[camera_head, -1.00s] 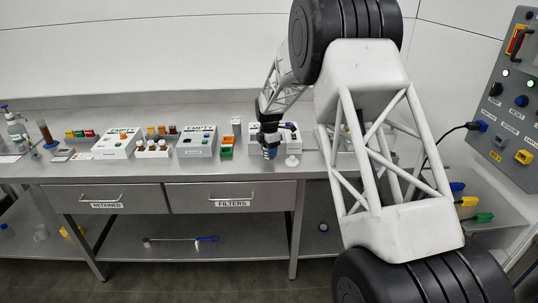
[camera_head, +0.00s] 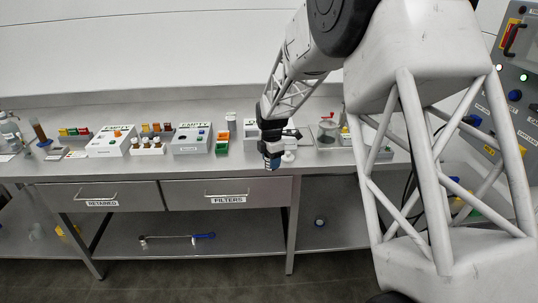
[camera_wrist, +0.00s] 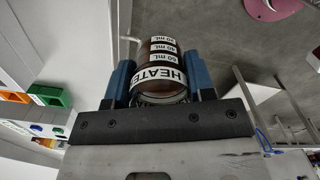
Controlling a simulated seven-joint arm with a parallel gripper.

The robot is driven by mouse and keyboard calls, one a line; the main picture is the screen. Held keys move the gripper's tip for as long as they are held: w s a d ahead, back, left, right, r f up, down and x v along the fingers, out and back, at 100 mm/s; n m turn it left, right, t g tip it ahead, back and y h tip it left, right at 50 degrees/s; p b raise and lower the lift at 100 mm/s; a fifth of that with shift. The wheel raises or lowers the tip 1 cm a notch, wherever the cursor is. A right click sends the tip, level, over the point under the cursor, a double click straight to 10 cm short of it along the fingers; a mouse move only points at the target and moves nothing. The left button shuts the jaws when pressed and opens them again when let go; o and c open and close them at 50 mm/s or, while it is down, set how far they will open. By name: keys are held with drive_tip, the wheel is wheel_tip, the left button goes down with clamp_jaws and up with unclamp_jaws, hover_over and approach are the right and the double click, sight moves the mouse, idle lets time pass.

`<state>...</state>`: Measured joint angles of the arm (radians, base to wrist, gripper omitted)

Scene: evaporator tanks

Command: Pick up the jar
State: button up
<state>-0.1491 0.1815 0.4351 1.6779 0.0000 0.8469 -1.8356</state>
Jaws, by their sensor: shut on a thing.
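The jar (camera_wrist: 160,56) is brown, with a white band lettered "HEATE…" and mL marks above it, in the wrist view. My gripper (camera_head: 271,163) is shut on it, with one blue finger on each side of the jar in the wrist view. In the head view the gripper hangs near the front edge of the workbench (camera_head: 110,174), left of a small white object (camera_head: 289,156). The jar is too small or too hidden to make out there.
On the bench stand white boxes marked "EMPTY" (camera_head: 190,142), a rack of small bottles (camera_head: 148,148) and a green and orange bin (camera_head: 222,146). Drawers (camera_head: 225,193) lie below. A control panel (camera_head: 515,95) stands at the right.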

drive_tip(key=shift+s+d+r, duration=0.1)
drive_tip(key=shift+s, duration=0.65)
drive_tip(key=shift+s+d+r, duration=0.1)
drive_tip(key=shift+s, duration=0.65)
drive_tip(key=w+d, duration=0.4)
drive_tip(key=d, duration=0.1)
drive_tip(key=w+d, duration=0.9)
drive_tip(key=d, duration=0.2)
drive_tip(key=shift+w+r, duration=0.3)
drive_tip(key=shift+w, duration=0.1)
drive_tip(key=shift+w, duration=0.1)
hover_over(304, 139)
drive_tip(key=shift+f, duration=0.75)
drive_tip(key=shift+f, duration=1.75)
